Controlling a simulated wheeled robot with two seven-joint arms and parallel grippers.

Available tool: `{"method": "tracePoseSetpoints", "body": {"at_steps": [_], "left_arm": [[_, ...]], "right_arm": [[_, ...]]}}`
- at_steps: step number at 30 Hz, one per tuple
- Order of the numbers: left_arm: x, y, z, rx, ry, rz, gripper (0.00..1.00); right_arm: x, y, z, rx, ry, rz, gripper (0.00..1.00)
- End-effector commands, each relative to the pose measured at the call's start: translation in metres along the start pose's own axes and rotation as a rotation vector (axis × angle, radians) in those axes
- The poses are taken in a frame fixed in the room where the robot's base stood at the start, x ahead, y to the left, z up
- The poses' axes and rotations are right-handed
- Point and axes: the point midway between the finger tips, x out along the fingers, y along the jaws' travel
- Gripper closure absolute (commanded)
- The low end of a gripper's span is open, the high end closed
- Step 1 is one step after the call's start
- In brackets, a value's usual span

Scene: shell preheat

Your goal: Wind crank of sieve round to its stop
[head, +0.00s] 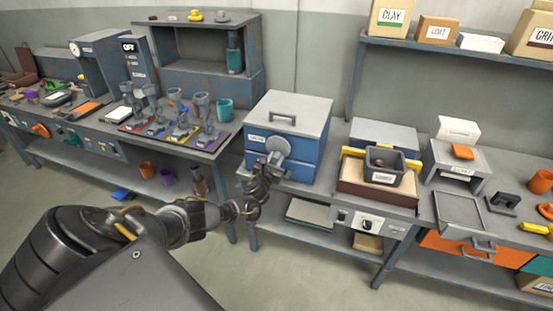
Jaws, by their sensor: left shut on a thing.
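The sieve (310,142) is a blue box with a grey lid and a lid handle, in the middle of the head view on the bench. Its crank, with a round grey disc (278,147), is on the front face. My left gripper (271,163) is at the crank, just below and left of the disc, and is shut on the crank. The fingers and wrist hide the crank's grip and part of the box's lower front. My right gripper is not in view.
A grey stand (455,168) and an empty tray frame (459,212) are farther right. The left bench holds several upright tools and a teal cup (224,110). Open floor lies between the benches.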

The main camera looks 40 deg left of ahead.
Motion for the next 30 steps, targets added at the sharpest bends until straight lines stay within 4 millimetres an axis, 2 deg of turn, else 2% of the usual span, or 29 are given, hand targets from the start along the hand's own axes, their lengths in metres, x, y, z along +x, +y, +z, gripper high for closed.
{"method": "tracePoseSetpoints", "body": {"at_steps": [9, 21, 22, 27, 30], "left_arm": [[-0.0005, 0.0028, -0.0016, 0.072, 0.002, 0.001, 0.95], [-0.0005, 0.0032, -0.0019, 0.078, 0.002, 0.001, 0.95], [-0.0004, 0.0033, -0.0019, 0.078, 0.002, 0.001, 0.71], [-0.0003, 0.0031, -0.0015, 0.077, 0.002, 0.001, 0.5], [-0.0002, 0.0029, -0.0012, 0.076, 0.001, 0.001, 0.5]], "right_arm": [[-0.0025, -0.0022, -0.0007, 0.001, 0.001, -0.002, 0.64], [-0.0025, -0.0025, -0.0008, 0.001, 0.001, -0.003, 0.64], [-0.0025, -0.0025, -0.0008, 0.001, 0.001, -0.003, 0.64], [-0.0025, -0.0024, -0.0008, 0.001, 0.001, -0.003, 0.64], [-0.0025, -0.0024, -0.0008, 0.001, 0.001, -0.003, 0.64]]}}
